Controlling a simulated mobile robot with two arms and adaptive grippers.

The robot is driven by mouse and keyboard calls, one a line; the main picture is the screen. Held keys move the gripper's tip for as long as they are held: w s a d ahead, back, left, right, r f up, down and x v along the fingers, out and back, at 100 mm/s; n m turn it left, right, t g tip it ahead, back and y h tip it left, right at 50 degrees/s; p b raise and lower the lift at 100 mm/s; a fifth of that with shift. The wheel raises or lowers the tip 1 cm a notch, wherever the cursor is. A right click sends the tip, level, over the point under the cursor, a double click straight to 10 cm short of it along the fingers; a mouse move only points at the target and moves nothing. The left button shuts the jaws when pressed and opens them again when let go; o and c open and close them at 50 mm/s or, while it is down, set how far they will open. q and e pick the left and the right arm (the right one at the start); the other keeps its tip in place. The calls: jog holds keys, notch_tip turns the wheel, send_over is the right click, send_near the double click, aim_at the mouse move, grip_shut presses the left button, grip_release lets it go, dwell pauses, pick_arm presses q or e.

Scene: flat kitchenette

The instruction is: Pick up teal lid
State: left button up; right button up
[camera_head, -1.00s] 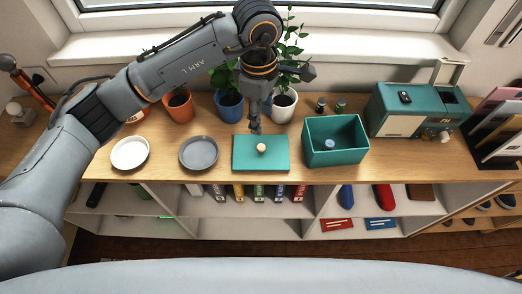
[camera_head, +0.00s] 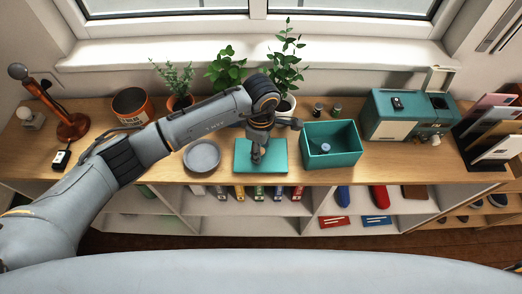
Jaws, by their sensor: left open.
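The teal lid (camera_head: 274,166) lies flat on the wooden counter. Its round wooden knob is hidden behind my gripper. My left gripper (camera_head: 256,158) points down over the middle of the lid, with its fingertips at the knob's place. It is open; whether the fingers stand around the knob cannot be seen. The open teal box (camera_head: 333,160) stands just right of the lid, with a small round bluish thing (camera_head: 325,147) inside. My right gripper is not in view.
A grey plate (camera_head: 202,156) lies left of the lid. Potted plants (camera_head: 287,98) stand behind, and two small jars (camera_head: 318,110) stand behind the box. A teal-and-cream machine (camera_head: 398,123) is at the right. Shelves run below the counter's front edge.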

pick_arm(q)
jog(key=shift+f, duration=0.3)
grip_shut()
jog(key=shift+r, duration=0.15)
